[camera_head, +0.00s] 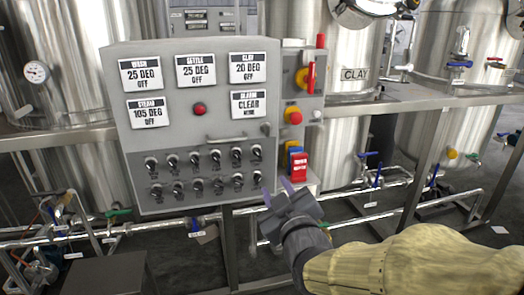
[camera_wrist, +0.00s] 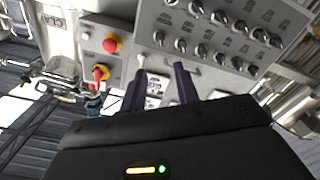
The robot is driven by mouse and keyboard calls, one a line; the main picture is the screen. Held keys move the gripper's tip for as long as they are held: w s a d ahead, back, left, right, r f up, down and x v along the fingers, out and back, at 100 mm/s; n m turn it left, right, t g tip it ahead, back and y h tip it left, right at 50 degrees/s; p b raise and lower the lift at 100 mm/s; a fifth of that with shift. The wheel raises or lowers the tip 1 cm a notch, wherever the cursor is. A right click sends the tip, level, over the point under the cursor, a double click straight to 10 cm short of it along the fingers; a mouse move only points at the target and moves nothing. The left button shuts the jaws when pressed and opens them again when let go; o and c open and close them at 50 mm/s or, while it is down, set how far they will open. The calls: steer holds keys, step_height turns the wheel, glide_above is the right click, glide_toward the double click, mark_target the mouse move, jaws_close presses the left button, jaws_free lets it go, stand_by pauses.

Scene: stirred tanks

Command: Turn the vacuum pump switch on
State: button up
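A grey control panel (camera_head: 190,128) carries two rows of black rotary switches (camera_head: 206,172) on its dark lower half. The labels are too small to read, so I cannot tell which switch is the vacuum pump's. The switches also show at the top of the wrist view (camera_wrist: 218,35). My gripper (camera_head: 277,191) is just right of the panel's lower right corner in the head view. In the wrist view, its two dark fingers (camera_wrist: 160,82) are apart, with nothing held between them. They point toward the panel area, and no contact with a switch is visible.
A metal rail (camera_head: 420,104), pipes with valves and steel tanks (camera_head: 455,45) stand around. My arm crosses the lower right.

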steer(key=w+p, duration=0.1)
steer(key=p, duration=1.1)
glide_toward(258, 155)
steer(key=x, duration=0.9)
steer(key=shift+w, duration=0.15)
jaws_close()
